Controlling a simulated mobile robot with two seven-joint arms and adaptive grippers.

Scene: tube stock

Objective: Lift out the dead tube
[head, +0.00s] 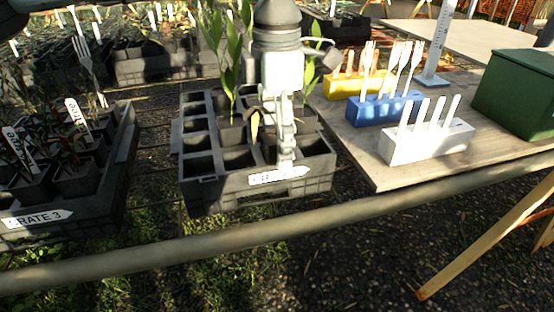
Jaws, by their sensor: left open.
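The middle crate (215,198) is dark grey and divided into square cells, several of them empty. A wilted tan-brown leaf, which looks like the dead tube's plant (254,127), hangs down in the crate just left of my gripper. My left gripper (286,160) points down over the crate's front right part, in front of some cells. It is open, with its fingers seen nearly edge-on. My right gripper is out of view.
Green plants (229,92) stand tall in the crate around the gripper. Crate 3 (122,165) stands at left. The table at right holds white (428,147), blue (383,111) and yellow (345,88) blocks with upright tags, and a green box (518,92). A rail crosses the front.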

